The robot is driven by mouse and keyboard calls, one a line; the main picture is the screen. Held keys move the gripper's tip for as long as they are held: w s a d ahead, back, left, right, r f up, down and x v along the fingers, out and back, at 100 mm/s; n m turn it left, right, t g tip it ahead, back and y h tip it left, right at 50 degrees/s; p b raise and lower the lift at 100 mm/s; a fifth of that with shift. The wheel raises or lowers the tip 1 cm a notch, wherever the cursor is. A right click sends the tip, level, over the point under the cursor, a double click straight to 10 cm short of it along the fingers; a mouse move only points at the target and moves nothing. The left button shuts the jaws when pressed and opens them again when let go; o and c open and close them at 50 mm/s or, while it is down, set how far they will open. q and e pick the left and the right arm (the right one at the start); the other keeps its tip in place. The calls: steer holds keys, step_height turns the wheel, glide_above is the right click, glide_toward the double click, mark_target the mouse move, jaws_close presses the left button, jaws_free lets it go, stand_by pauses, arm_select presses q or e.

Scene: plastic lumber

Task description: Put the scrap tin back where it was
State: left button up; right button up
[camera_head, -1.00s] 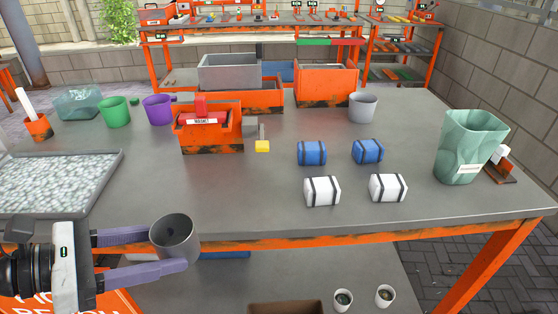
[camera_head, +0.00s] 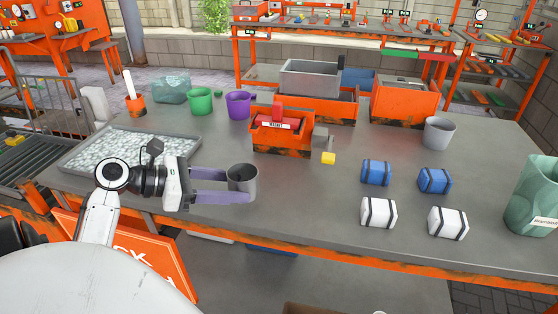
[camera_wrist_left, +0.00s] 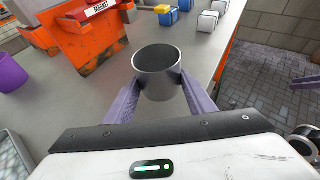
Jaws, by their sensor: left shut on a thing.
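A dark grey tin (camera_head: 243,180) is upright between the purple fingers of my left gripper (camera_head: 240,186), which is shut on its sides. In the left wrist view the tin (camera_wrist_left: 157,75) shows its open, dark mouth, with a finger of my left gripper (camera_wrist_left: 157,92) on each side. It is over the front part of the table, right of the tray. I cannot tell whether its base touches the table. A second, lighter grey tin (camera_head: 439,133) stands at the back right. Purple fingers of what looks like my right gripper (camera_wrist_left: 306,80) show at the wrist view's right edge.
A tray of pale bits (camera_head: 76,163) lies left on the table (camera_head: 310,225). Behind are a green cup (camera_head: 200,101), a purple cup (camera_head: 238,105) and an orange magnet box (camera_head: 281,134). Blue and white blocks (camera_head: 378,212) stand right, near a green bin (camera_head: 532,195).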

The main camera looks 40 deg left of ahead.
arm_select(q)
steer(key=a, duration=0.2)
steer(key=s+a+n+y, duration=0.1)
steer(key=a, duration=0.2)
steer(key=s+a+r+t+y, duration=0.1)
steer(key=a, duration=0.1)
steer(key=shift+s+a+n+p, duration=0.2)
steer(key=shift+a+n+p, duration=0.05)
steer(key=shift+n+p, duration=0.05)
steer(key=shift+w+a+r, duration=0.1)
steer(key=shift+w+a, duration=0.05)
steer(key=shift+a, duration=0.05)
glide_above(268, 170)
steer(key=shift+a, duration=0.1)
steer(key=shift+f, duration=1.8)
steer(key=shift+f, duration=0.1)
steer(key=o, duration=1.3)
